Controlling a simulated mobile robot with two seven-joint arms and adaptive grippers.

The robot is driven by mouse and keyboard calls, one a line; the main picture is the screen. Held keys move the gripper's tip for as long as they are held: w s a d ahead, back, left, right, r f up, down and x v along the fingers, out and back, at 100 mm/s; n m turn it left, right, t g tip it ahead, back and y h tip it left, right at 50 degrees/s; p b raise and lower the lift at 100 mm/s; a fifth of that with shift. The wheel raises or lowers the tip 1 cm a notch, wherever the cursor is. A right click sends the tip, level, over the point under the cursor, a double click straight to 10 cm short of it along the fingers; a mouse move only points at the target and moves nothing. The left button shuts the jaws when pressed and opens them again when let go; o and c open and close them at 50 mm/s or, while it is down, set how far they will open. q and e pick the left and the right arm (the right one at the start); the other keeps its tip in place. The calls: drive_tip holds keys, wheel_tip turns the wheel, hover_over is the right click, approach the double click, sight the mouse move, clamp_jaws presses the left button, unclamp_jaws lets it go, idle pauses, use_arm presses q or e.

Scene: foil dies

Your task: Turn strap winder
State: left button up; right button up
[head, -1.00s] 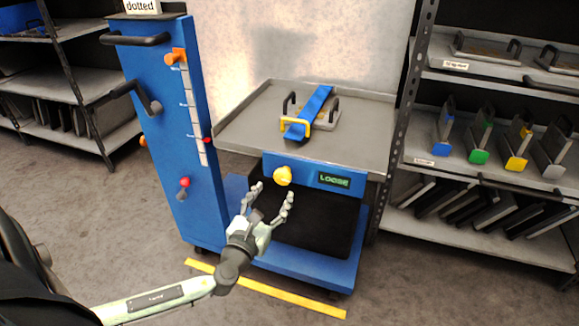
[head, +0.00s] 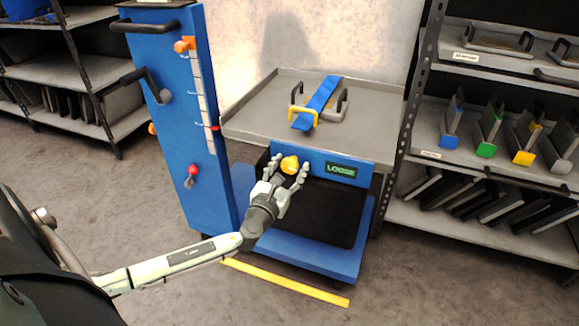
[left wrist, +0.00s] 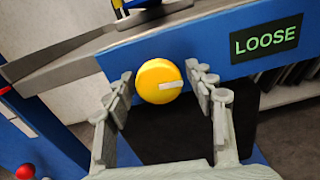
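The strap winder is a round yellow knob (head: 290,164) with a white mark, on the blue front panel (head: 318,165) of the cart. In the left wrist view the knob (left wrist: 159,81) sits between my fingertips, with gaps on both sides. A display (left wrist: 266,40) beside it reads LOOSE. My left gripper (head: 288,171) is open and empty, its fingers pointing at the knob from in front. The blue strap (head: 317,102) lies over a grey die with dark handles on the cart's tray, next to a yellow bracket (head: 303,115). My right gripper is out of view.
A blue column (head: 178,120) with handles, a scale and a red knob stands left of the cart. Shelves with coloured dies (head: 487,136) stand at the right. A yellow floor line (head: 285,281) runs in front of the cart.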

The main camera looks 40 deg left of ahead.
use_arm(q)
drive_tip(key=c, duration=0.9)
drive_tip(key=shift+f+n, duration=0.1)
drive_tip(key=shift+n, duration=0.3)
drive_tip(key=shift+n+b, duration=0.5)
drive_tip(key=shift+b, duration=0.2)
drive_tip(key=n+b, duration=0.3)
drive_tip(key=n, duration=0.4)
drive_tip(key=shift+d, duration=0.1)
drive_tip(key=n+b, duration=0.1)
drive_tip(key=n, duration=0.1)
drive_tip(key=shift+n, duration=0.3)
drive_tip(key=shift+r+n+b, duration=0.2)
drive_tip(key=shift+n+b, duration=0.15)
drive_tip(key=shift+n, duration=0.95)
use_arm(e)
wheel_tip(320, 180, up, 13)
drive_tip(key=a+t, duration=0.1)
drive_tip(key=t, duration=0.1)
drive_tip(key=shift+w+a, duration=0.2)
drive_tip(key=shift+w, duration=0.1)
